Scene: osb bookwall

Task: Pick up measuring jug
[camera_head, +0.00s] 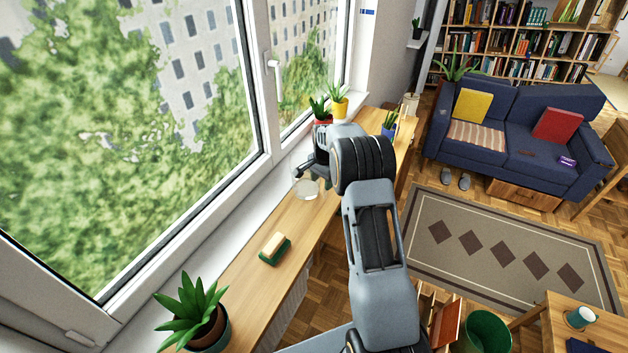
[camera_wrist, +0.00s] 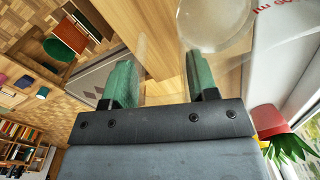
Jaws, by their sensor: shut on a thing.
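The measuring jug (camera_head: 306,188) is clear, see-through plastic or glass. It is at the wooden shelf along the window, partly hidden by my arm in the head view. In the wrist view its round clear end (camera_wrist: 213,24) shows at the top, with faint red markings nearby. My gripper (camera_head: 313,174) is at the jug. In the wrist view the green finger pads of my gripper (camera_wrist: 162,78) stand apart with clear material between them, shut on the jug. I cannot tell which part is held, or whether the jug touches the shelf.
A yellow-and-green sponge (camera_head: 275,248) and a potted plant (camera_head: 198,312) are on the wooden shelf (camera_head: 240,285) nearer me. Beyond the jug are plants in red (camera_head: 323,119), yellow (camera_head: 340,108) and blue (camera_head: 389,128) pots. The window (camera_head: 200,200) borders the left side.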

